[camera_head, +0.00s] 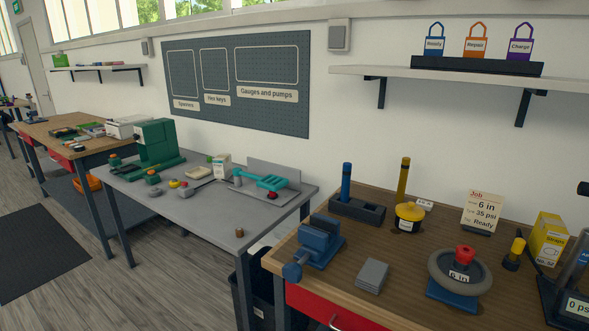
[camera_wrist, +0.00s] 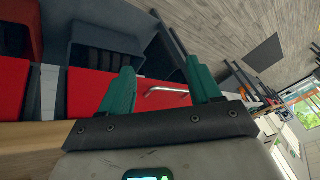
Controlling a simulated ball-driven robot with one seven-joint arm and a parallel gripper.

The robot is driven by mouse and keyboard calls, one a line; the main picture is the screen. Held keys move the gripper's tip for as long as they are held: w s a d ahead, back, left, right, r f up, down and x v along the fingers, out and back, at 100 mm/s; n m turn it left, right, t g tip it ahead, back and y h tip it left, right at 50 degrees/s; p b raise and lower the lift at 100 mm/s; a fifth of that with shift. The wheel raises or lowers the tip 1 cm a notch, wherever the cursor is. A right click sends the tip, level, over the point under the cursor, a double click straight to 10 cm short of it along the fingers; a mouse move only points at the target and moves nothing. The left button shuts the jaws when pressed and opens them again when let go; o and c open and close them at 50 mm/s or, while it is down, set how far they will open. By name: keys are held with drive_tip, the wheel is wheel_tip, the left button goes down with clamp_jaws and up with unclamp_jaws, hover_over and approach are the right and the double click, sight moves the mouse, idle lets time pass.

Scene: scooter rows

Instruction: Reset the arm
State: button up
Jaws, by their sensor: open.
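My gripper (camera_wrist: 163,85) shows in the wrist view with its two green fingers spread apart. Nothing is between the fingers. Behind them in that view are a red drawer front (camera_wrist: 158,92) with a metal handle and the edge of a wooden bench top (camera_wrist: 30,145). The picture there is tilted. My gripper and arm do not clearly show in the head view.
A grey table (camera_head: 205,215) stands left. Floor (camera_head: 160,280) is clear in front.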

drive_tip(key=s+d+f+m+g+h, duration=0.1)
drive_tip(key=s+f, duration=0.3)
drive_tip(key=s, duration=0.7)
drive_tip(key=s+d+f+m+g+h, duration=0.1)
drive_tip(key=s+f, duration=0.3)
drive_tip(key=s, duration=0.7)
drive_tip(key=shift+s+d+f+g+h, duration=0.15)
drive_tip(key=shift+f+g+h, duration=0.25)
drive_tip(key=shift+h, duration=0.5)
